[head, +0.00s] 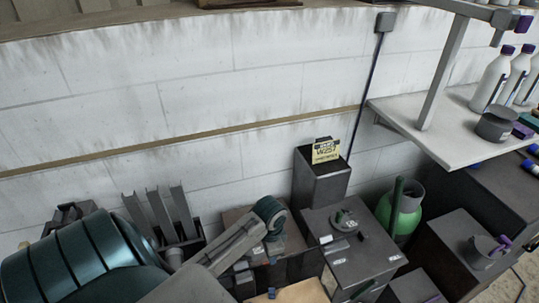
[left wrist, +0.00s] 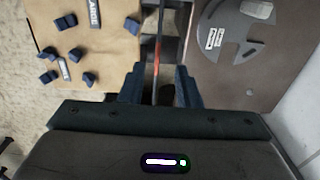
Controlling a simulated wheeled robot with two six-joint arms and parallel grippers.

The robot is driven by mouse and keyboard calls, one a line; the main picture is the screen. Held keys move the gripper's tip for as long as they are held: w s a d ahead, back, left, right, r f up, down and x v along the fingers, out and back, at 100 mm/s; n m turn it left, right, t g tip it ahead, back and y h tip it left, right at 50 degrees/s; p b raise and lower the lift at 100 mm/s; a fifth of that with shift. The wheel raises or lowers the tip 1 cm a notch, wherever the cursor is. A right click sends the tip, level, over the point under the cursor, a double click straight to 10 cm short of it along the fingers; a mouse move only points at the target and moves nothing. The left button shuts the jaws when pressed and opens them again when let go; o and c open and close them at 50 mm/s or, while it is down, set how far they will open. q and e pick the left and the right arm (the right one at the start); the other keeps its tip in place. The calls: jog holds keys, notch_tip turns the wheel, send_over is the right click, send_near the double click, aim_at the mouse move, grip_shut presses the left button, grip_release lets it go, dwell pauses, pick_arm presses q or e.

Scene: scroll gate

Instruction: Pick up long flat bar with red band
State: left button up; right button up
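A long flat bar (left wrist: 157,62) with a red-orange band runs up and down the middle of the left wrist view. My left gripper (left wrist: 160,85) is open. Its two dark blue fingers stand on either side of the bar, with a gap showing between them and the bar. The bar's near end is hidden low between the fingers. In the head view my left arm reaches from the lower left to the cluttered work area by the wall; its fingers and the bar cannot be made out clearly there. My right gripper is not in view.
A tan board (left wrist: 90,45) with several small blue pieces lies left of the bar. A grey round plate (left wrist: 240,35) lies right. Grey boxes (head: 350,250), a green cylinder (head: 405,215) and a white shelf with bottles (head: 495,77) stand to the right of my left arm.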

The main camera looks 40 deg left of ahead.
pick_arm(q)
jog(key=shift+s+d+f+p, duration=0.1)
jog(key=shift+f+p, duration=0.05)
jog(key=shift+f, duration=0.6)
jog(key=shift+d+f+p, duration=0.1)
jog(key=shift+f+p, duration=0.05)
jog(key=shift+f, duration=0.6)
jog(key=shift+c, duration=0.4)
grip_shut()
jog(key=shift+r, duration=0.1)
